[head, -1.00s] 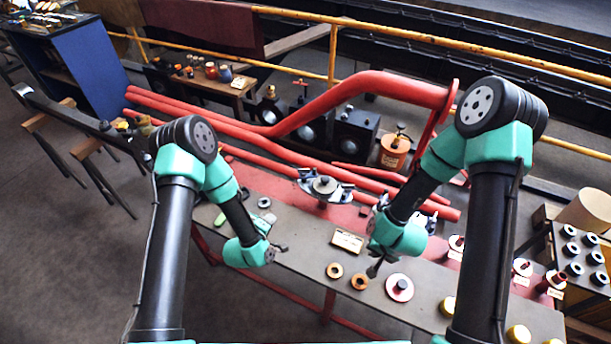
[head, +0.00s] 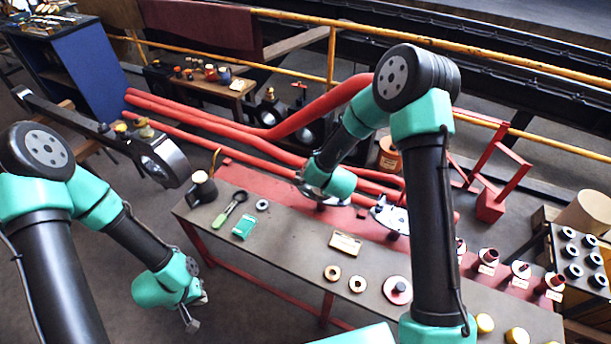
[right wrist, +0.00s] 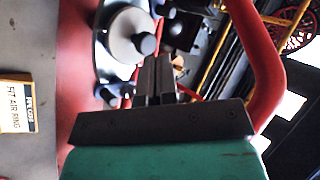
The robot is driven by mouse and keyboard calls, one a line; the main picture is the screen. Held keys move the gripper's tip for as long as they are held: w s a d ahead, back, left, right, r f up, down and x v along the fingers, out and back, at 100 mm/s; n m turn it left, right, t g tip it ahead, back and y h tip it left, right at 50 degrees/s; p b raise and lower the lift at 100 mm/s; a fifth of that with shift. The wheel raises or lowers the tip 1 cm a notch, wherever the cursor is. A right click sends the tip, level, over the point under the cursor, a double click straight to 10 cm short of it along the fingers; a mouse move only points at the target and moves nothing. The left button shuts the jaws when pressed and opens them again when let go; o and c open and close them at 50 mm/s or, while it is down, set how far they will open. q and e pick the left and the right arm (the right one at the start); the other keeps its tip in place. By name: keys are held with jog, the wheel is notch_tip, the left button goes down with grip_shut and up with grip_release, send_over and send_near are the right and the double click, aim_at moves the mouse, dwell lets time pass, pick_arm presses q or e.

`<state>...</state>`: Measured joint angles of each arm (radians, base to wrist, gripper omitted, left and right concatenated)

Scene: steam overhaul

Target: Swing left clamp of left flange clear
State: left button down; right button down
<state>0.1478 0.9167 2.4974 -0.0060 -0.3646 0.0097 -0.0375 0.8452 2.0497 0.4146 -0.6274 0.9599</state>
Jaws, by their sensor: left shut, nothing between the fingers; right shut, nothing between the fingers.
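The left flange shows in the right wrist view with a pale round disc (right wrist: 122,32) and a dark knob (right wrist: 145,43) at its centre. A clamp end (right wrist: 107,96) shows at the plate's lower edge; which clamp it is I cannot tell. In the head view my right wrist hides most of this flange. My right gripper (right wrist: 158,75) is shut and empty, close beside the disc; contact is unclear. My left gripper (head: 192,320) is shut and empty, low in front of the bench's left end. The right flange (head: 392,216) stands further right on the bench.
Red pipes (head: 240,125) run behind the bench. The bench (head: 285,235) carries a labelled card (head: 346,242), rings (head: 357,284), a green-handled tool (head: 229,210) and a teal box (head: 243,228). A red pipe (right wrist: 262,60) curves close to my right gripper.

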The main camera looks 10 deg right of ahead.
jog(key=shift+w+r, duration=0.1)
jog(key=shift+w, duration=0.1)
jog(key=x, duration=1)
dwell(0.7)
jog(key=shift+w, duration=0.1)
